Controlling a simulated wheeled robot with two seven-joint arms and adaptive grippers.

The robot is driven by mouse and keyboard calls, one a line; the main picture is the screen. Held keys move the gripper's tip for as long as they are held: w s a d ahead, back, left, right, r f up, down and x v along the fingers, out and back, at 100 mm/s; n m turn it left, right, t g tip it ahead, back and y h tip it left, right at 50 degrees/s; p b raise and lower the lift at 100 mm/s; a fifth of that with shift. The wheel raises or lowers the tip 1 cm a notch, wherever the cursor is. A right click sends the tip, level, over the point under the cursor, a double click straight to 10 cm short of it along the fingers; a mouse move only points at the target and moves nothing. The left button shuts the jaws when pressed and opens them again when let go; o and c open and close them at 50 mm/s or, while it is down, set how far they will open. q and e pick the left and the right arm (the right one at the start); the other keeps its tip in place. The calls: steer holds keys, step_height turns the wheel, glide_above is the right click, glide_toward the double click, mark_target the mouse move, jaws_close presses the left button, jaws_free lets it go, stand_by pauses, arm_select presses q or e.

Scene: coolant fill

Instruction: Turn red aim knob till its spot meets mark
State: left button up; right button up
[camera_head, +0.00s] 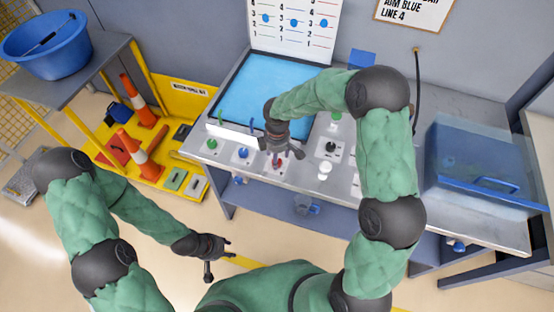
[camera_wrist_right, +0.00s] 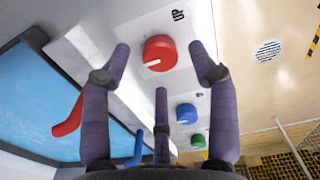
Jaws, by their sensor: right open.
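The red aim knob (camera_wrist_right: 160,50) shows in the right wrist view on a pale panel. A white stripe lies on its lower left face. The word UP (camera_wrist_right: 178,15) is printed above and right of it. My right gripper (camera_wrist_right: 160,70) is open, its fingers spread on either side of the knob in this view, with no clear contact. In the head view my right gripper (camera_head: 283,152) hangs over the bench's front edge and partly hides the red knob (camera_head: 277,163). My left gripper (camera_head: 219,258) is open and empty, low in front of the bench.
A blue knob (camera_wrist_right: 186,113) and a green knob (camera_wrist_right: 197,140) are in line with the red one. A red lever (camera_wrist_right: 68,117) and a blue lever (camera_wrist_right: 133,150) stand beside the blue tank (camera_head: 265,90). A white cylinder (camera_head: 325,169) stands right of the knobs.

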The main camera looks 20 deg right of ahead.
steer(key=shift+f, duration=1.1)
steer(key=c, duration=1.1)
steer(key=shift+f+m+b, duration=0.1)
steer(key=shift+m+b, duration=0.7)
steer(key=shift+m, duration=0.3)
steer(key=shift+c, duration=0.2)
steer(key=shift+m+b, duration=0.4)
steer(key=shift+m, duration=0.7)
